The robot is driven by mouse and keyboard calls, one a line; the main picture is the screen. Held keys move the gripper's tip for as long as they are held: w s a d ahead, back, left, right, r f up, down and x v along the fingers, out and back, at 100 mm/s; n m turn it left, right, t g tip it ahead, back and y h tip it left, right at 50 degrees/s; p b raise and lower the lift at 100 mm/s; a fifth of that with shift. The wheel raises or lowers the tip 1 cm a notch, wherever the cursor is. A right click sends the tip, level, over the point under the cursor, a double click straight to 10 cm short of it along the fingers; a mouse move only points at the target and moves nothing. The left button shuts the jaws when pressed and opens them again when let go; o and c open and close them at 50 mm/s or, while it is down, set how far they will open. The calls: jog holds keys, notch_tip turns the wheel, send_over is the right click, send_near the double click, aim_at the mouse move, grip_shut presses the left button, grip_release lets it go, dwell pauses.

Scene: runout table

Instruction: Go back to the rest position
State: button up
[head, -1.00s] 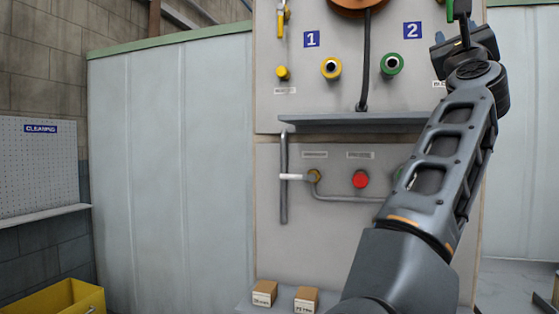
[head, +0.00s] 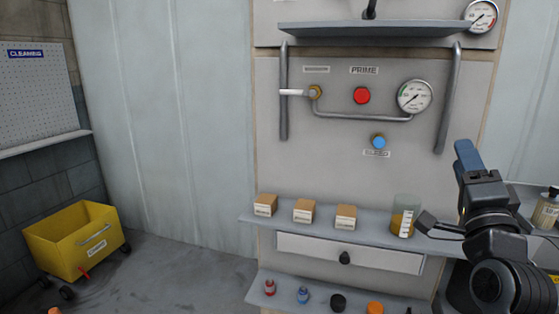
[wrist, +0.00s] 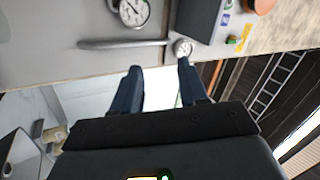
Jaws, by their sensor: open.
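My gripper (head: 468,165) is at the right of the head view, in front of the panel's right edge, with one blue finger pointing up. In the wrist view its two dark blue fingers (wrist: 160,68) stand apart with nothing between them. My gripper is open and empty. My arm is folded low at the right edge of the head view and hides part of the shelf's right end.
A shelf (head: 375,230) holds small boxes (head: 303,211) and a beaker of amber liquid (head: 404,215), close left of my gripper. Below are a drawer (head: 310,249) and a lower shelf (head: 262,297). A vertical pipe handle (head: 448,105) stands above. A yellow bin (head: 62,250) is at left.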

jog(key=s+a+f+n+g+y, duration=0.2)
jog(key=s+f+n, duration=0.4)
jog(key=s+f, duration=0.55)
jog(key=s+a+f+n+g+y, duration=0.2)
jog(key=s+f+n, duration=0.3)
jog(key=s+f, duration=0.6)
jog(key=s+a+n+g, duration=0.2)
jog(key=s+a, duration=0.1)
jog(key=s, duration=0.9)
jog(key=s+a+f+n+g+y, duration=0.1)
jog(key=s+a+n+g, duration=0.1)
jog(key=s, duration=1.1)
jog(key=shift+a+n, duration=0.55)
jog(key=shift+n, duration=0.25)
jog(key=shift+f, duration=0.1)
